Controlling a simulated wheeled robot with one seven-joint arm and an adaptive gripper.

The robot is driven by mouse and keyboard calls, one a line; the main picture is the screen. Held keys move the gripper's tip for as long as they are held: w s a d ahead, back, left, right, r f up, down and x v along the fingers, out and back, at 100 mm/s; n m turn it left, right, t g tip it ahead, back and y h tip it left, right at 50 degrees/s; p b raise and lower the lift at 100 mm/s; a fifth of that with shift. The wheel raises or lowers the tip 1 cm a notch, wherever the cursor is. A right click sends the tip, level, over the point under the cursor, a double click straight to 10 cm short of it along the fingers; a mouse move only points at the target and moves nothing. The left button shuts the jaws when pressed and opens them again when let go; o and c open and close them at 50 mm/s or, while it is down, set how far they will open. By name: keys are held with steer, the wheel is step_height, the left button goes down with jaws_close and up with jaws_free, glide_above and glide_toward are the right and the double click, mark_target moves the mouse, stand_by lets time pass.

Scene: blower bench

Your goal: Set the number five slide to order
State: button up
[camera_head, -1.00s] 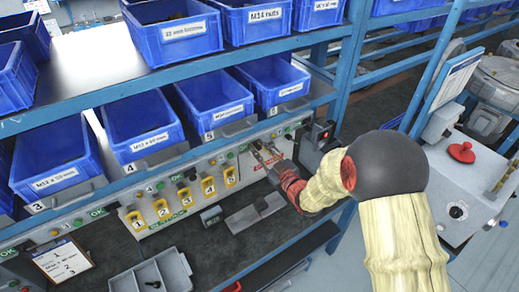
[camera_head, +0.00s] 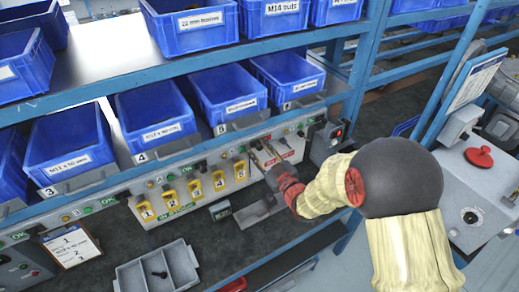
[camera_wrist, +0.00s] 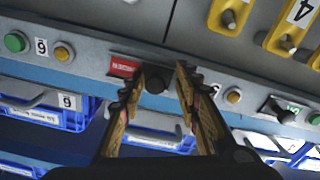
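The yellow number five slide (camera_head: 240,171) is the rightmost in the row of numbered yellow plates on the grey panel (camera_head: 205,190). In the wrist view the yellow plate (camera_wrist: 222,22) beside the number four plate (camera_wrist: 292,27) has a grey knob; its number is out of sight. My gripper (camera_head: 261,150) is at the panel, right of the number five slide. In the wrist view my gripper (camera_wrist: 158,88) is open, fingers apart on either side of a dark round knob (camera_wrist: 155,80); contact cannot be told. A red label (camera_wrist: 124,66) is just left of it.
Blue bins (camera_head: 226,92) fill the shelf above the panel. Green and yellow buttons (camera_wrist: 62,52) line the panel. A grey tray (camera_head: 158,270) and a clipboard (camera_head: 72,246) are at the lower left. A box with a red button (camera_head: 479,157) stands at the right.

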steer(key=shift+d, duration=0.15)
steer(key=v, duration=1.1)
steer(key=shift+s+d, duration=0.2)
steer(key=shift+s, duration=0.15)
